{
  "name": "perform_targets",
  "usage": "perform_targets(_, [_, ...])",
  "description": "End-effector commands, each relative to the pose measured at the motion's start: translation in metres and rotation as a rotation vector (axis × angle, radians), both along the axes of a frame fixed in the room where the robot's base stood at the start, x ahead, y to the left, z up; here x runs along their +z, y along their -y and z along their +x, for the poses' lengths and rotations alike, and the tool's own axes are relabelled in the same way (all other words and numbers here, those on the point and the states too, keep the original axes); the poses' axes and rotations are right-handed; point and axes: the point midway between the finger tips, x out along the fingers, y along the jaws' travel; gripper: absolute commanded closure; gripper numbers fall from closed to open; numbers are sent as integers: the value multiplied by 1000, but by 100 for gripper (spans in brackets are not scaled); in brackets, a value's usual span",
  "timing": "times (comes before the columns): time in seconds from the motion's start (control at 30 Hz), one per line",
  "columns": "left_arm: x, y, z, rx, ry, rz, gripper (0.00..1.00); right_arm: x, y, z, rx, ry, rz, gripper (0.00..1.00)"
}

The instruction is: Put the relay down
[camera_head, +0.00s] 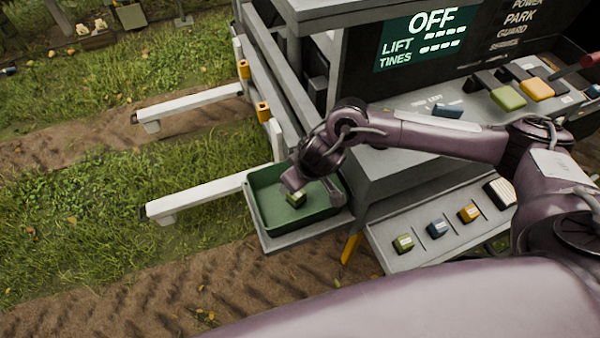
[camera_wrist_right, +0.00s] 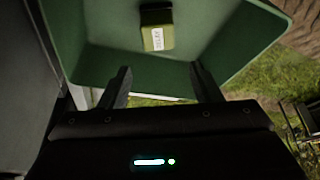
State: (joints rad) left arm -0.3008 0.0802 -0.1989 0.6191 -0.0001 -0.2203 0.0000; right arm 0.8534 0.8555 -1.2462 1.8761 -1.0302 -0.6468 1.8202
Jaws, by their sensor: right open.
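A green relay (camera_head: 297,199) with a pale label is in the green tray (camera_head: 266,213) at the front of the machine. In the right wrist view the relay (camera_wrist_right: 157,36) rests against the tray's inside surface (camera_wrist_right: 95,62). My right gripper (camera_head: 312,196) is over the tray, its fingers spread near the relay. In the right wrist view the open fingers (camera_wrist_right: 159,80) have nothing between them, and the relay is beyond their tips, apart from them. My left gripper is not in view.
A lower shelf (camera_head: 430,255) holds a green block (camera_head: 403,243), a blue block (camera_head: 437,228) and an orange block (camera_head: 469,212). Above the tray, a dark screen (camera_head: 425,38) reads OFF and LIFT TINES. White tines (camera_head: 195,198) stick out left over grass.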

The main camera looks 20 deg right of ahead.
Motion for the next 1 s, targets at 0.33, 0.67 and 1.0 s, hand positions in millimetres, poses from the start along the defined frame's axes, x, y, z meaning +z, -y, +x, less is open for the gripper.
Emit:
perform_targets(0.33, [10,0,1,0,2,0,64,63,9,-18,2,4,2,42])
perform_targets(0.67, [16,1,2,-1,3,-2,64,113,17,-39,1,2,1,42])
perform_targets(1.0, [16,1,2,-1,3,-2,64,120,19,-42,0,0,0,42])
